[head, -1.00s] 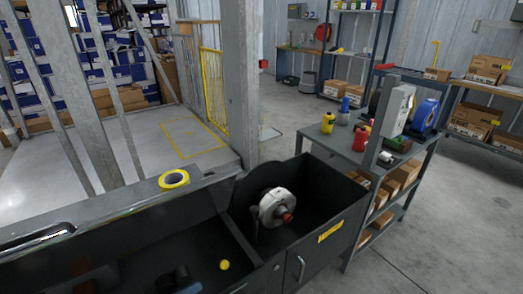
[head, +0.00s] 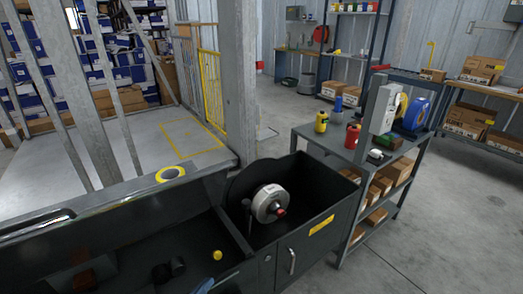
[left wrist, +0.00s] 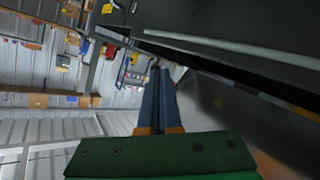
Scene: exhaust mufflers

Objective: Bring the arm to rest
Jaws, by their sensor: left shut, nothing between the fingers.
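My left gripper (left wrist: 157,68) shows in the left wrist view as two long blue fingers on a green body. The fingers lie together with nothing between them, apart from the dark machine at the upper right of that view. In the head view only a small blue tip of it (head: 204,286) shows at the bottom edge, over the dark bench. The rest of the left arm is hidden below the frame. My right gripper is in neither view.
A dark bench bin (head: 320,197) holds a light grey reel (head: 269,203). A yellow tape roll (head: 171,173) lies on the bench's back ledge. A yellow ball (head: 217,255) sits in the left tray. A grey shelf cart (head: 345,152) stands at right; the floor beyond is open.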

